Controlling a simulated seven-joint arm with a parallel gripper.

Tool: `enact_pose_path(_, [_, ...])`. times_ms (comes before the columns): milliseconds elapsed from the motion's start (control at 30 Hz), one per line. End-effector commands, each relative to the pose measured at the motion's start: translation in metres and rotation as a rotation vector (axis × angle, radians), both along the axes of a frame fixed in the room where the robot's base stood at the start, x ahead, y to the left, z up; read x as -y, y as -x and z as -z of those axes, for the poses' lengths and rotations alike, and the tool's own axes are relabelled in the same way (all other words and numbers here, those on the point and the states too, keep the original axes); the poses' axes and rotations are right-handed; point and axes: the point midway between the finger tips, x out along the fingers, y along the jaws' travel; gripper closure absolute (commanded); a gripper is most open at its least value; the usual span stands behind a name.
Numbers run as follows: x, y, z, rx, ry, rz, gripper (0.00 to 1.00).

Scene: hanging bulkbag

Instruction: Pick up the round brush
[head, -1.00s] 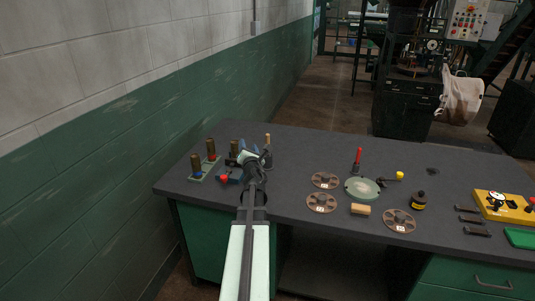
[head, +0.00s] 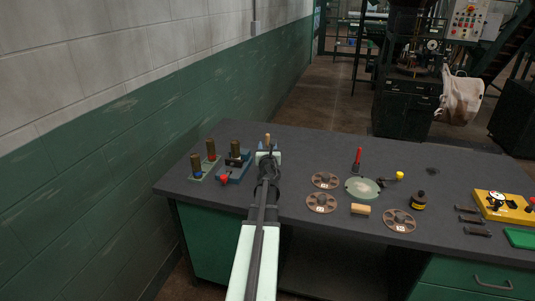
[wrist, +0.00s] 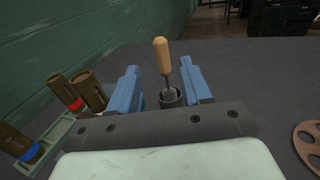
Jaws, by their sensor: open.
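The round brush (wrist: 161,56) appears to be the tool with a pale wooden handle and metal neck, standing upright in a dark round holder (wrist: 171,98). Its handle top also shows in the head view (head: 267,139), just beyond my gripper. My gripper (wrist: 161,86) is open, its blue fingers on either side of the brush's neck in the wrist view. A gap shows on both sides, and I see no contact. In the head view my gripper (head: 268,153) hides the holder and the lower part of the brush.
On the dark table (head: 310,145), brass cylinders on a green block (head: 205,167) and a blue fixture (head: 233,168) stand left of my gripper. The wall is at left.

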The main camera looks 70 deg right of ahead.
Motion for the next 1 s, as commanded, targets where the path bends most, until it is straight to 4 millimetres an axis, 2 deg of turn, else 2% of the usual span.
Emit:
enact_pose_path(33, [0.012, -0.003, 0.000, 0.000, 0.000, 0.000, 0.52])
enact_pose_path(100, [0.019, -0.006, 0.000, 0.000, 0.000, 0.000, 0.52])
enact_pose_path(367, [0.031, -0.009, 0.000, 0.000, 0.000, 0.000, 0.52])
enact_pose_path(700, [0.071, -0.020, -0.001, 0.001, 0.001, 0.000, 0.52])
enact_pose_path(1000, [0.073, -0.021, -0.001, 0.001, 0.001, 0.000, 0.53])
